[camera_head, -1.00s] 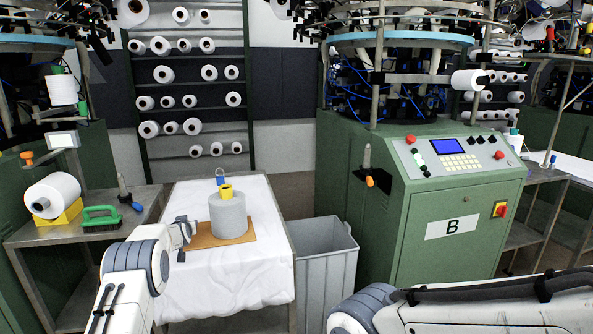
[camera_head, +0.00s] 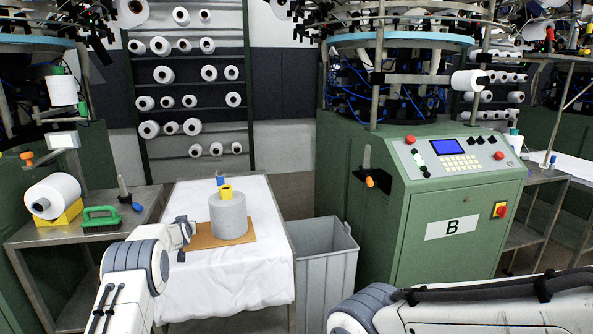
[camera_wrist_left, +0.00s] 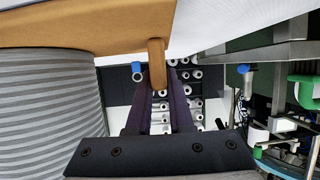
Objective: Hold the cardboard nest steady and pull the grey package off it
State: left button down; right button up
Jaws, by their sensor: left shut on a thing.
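The grey package (camera_head: 228,217) is a fat upright cylinder with a yellow piece (camera_head: 226,192) on its top. It stands on the brown cardboard nest (camera_head: 203,237), which lies flat on the white-covered table. In the left wrist view the package (camera_wrist_left: 45,110) shows as a striped grey surface at the left, against the cardboard (camera_wrist_left: 80,30). My left gripper (camera_head: 188,237) is at the nest's left edge. Its two dark fingers (camera_wrist_left: 158,85) are shut on a brown tab of the nest. My right arm shows at the lower right, but its gripper is out of view.
A grey bin (camera_head: 327,265) stands right of the table (camera_head: 235,290). A blue object (camera_head: 220,179) is behind the package. A side table at the left holds a green brush (camera_head: 100,218) and a white cone on a yellow block (camera_head: 62,219). Green machine B (camera_head: 450,215) stands at the right.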

dwell(0.4)
pick_arm(q)
jog(key=c, duration=0.7)
grip_release()
